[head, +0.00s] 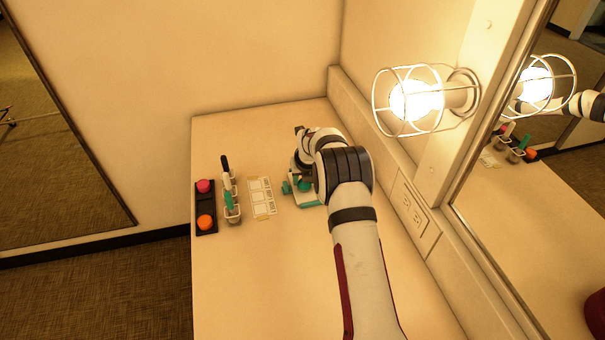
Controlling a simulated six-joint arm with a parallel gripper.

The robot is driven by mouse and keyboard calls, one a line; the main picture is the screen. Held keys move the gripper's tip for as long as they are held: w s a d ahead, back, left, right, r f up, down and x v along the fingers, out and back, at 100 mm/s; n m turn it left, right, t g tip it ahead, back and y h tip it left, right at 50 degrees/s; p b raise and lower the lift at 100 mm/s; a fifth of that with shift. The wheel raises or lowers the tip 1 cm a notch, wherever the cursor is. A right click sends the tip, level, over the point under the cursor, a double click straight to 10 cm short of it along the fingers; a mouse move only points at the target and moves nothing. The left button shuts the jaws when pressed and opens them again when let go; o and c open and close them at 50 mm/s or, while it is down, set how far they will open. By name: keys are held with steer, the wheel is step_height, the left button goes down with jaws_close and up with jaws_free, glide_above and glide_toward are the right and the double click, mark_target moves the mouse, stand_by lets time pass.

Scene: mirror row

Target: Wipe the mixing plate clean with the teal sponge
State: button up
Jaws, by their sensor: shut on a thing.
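My gripper (301,184) is low over the table, left of my wrist, and mostly hidden by my own arm. It is shut on a small teal piece that looks like the teal sponge (288,188); its outline is hard to make out. A pale, flat thing with a teal edge (308,204) shows just below the gripper and may be the mixing plate. Most of it is hidden under my wrist, so I cannot tell how marked its surface is or whether the sponge touches it.
A black tray (206,205) with a pink and an orange pot is at the left edge of the table (270,285). Two small cups (233,214) with upright tools and a paper card (262,198) stand between. A caged lamp (417,100) and mirror are right. The front left is clear.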

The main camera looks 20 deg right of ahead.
mark_target(306, 192)
steer(key=shift+s, duration=1.65)
steer(key=shift+w+a, duration=0.25)
steer(key=shift+w, duration=1.85)
steer(key=shift+w+a, duration=0.2)
steer(key=shift+w, duration=1.9)
steer(key=shift+s, duration=4.25)
steer(key=shift+w+d, duration=0.15)
steer(key=shift+w, duration=1.3)
steer(key=shift+w+d, duration=0.15)
steer(key=shift+w, duration=1.25)
steer(key=shift+w+d, duration=0.15)
steer(key=shift+w, duration=1.3)
steer(key=shift+s, duration=0.55)
steer(key=shift+s+f, duration=0.1)
steer(key=shift+s, duration=3.65)
steer(key=shift+w+a, duration=0.15)
steer(key=shift+w, duration=1.25)
steer(key=shift+w+a, duration=0.15)
steer(key=shift+w, duration=1.3)
steer(key=shift+w+a, duration=0.15)
steer(key=shift+w, duration=1.25)
steer(key=shift+s, duration=4.25)
